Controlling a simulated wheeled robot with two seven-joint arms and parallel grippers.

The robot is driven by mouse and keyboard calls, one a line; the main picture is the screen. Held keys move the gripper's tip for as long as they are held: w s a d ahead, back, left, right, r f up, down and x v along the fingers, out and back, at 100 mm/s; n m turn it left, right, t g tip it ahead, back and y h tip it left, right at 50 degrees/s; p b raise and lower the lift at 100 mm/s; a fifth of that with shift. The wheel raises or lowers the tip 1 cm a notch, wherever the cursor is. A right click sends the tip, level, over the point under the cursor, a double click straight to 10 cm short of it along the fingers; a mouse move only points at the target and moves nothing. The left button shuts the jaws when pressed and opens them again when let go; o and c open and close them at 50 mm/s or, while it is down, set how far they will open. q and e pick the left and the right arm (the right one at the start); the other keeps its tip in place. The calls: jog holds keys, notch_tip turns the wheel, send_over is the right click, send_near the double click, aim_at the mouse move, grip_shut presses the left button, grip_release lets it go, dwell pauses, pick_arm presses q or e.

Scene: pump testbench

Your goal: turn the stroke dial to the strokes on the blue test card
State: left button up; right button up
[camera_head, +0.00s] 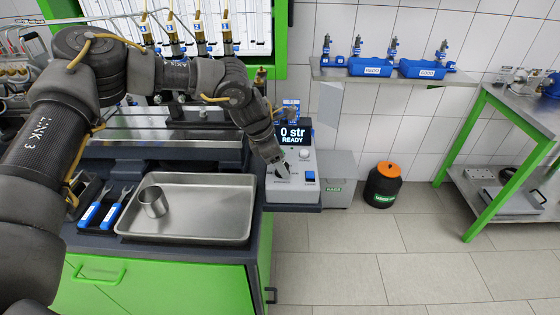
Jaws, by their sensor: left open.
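The control box (298,188) stands at the right end of the green bench. Its dark display (294,133) reads "0 str READY". A small pale round knob (304,154) sits on the panel below the display; I cannot tell for sure that it is the stroke dial. My left gripper (279,174) is open, pointing down over the left part of the panel, left of the knob. It hides that part of the panel. My right gripper is out of view.
A metal tray (190,233) with a steel cup (153,202) lies left of the box. Blue-handled wrenches (104,212) lie at its left. A blue button (310,177) sits on the panel. A black bin with an orange lid (384,184) stands on open floor at right.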

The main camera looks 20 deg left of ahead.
pick_arm(q)
jog(key=shift+d+f, duration=0.1)
jog(key=shift+f, duration=0.15)
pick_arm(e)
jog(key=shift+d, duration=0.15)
pick_arm(q)
jog(key=c, duration=1)
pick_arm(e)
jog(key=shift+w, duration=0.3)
